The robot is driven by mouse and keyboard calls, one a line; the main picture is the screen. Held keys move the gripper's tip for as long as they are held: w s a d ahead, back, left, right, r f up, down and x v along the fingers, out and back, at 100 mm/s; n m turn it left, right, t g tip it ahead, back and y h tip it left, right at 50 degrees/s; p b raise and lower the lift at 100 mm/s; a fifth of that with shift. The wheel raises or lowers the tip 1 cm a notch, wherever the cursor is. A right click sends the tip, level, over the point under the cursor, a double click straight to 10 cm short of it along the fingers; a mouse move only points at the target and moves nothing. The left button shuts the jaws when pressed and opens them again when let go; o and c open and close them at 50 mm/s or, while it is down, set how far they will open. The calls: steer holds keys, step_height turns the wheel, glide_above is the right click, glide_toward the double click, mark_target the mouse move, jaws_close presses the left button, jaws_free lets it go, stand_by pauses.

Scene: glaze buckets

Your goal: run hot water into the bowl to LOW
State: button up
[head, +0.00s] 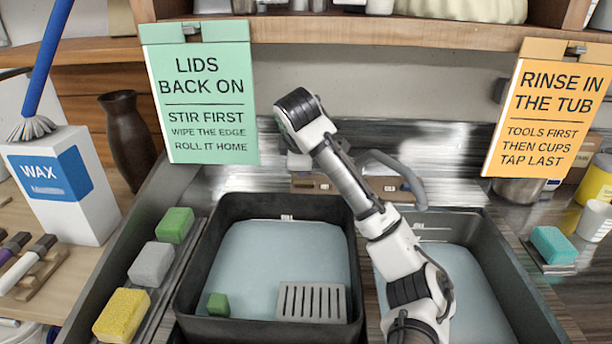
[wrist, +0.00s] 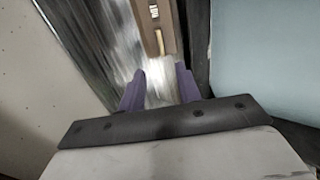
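A black tub (head: 190,262) stands left of my arm, with pale blue-grey liquid (head: 283,255) and a small white mark on its far inner wall, too small to read. A grey curved spout (head: 408,178) shows behind my arm. A wooden panel (head: 308,184) with small fittings lies at the back, partly behind my arm. The wrist view shows this panel (wrist: 147,30) with a white and a yellowish fitting, just beyond my fingertips. My gripper (wrist: 161,78) is open and empty, its purple fingers apart. In the head view its fingers are hidden behind my wrist.
A second basin (head: 500,262) with liquid lies right of my arm. A grey slotted plate (head: 312,301) and green block (head: 218,304) are in the left tub. Sponges (head: 151,264) line a left ledge. Two signs (head: 200,92) (head: 548,108) hang from the shelf.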

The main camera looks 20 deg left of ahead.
mark_target(305, 183)
steer(key=p+x, duration=0.3)
steer(key=x, duration=1)
steer(key=shift+f, duration=0.15)
steer(key=shift+c, duration=0.4)
jaws_close()
